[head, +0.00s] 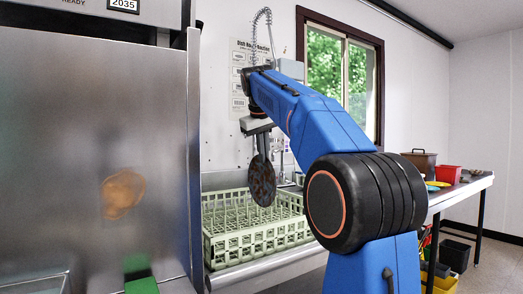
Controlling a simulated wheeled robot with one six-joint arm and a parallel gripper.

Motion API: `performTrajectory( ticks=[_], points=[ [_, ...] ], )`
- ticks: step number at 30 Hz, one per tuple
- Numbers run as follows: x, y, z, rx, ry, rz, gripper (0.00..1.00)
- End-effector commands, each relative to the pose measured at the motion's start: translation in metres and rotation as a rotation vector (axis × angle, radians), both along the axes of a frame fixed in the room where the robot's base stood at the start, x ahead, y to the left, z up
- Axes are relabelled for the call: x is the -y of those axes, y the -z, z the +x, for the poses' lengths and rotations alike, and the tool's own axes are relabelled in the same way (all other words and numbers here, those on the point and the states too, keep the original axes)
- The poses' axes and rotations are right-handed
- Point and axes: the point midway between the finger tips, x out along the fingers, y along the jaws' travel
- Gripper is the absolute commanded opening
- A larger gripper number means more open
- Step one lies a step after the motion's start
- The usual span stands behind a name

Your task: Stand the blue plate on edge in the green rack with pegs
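My gripper (261,147) points down above the green rack, shut on the upper edge of a round plate (264,185). The plate hangs upright, on edge, over the rack. Its visible face looks dark and mottled brown, not clearly blue. The pale green rack (258,241) has lattice walls and rows of pegs, and sits on the metal counter. The plate's lower edge shows in front of the rack's back part; I cannot tell whether it touches the pegs.
A steel dish machine (95,150) with a brown smear fills the left. A side table (462,190) at the right holds a brown bin (420,162), a red bin (448,174) and a yellow dish (438,184). Coloured crates stand below it. A spring hose hangs behind my arm.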

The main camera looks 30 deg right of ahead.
Motion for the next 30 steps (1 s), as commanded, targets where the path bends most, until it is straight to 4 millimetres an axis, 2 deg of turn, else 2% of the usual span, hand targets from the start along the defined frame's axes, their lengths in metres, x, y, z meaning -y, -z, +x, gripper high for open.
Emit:
performTrajectory(
  ticks=[21,30],
  points=[
    [0.0,0.058,0.0,-0.001,0.0,0.0,0.0],
    [0.0,0.076,0.0,-0.001,-0.001,0.0,0.0]
  ],
)
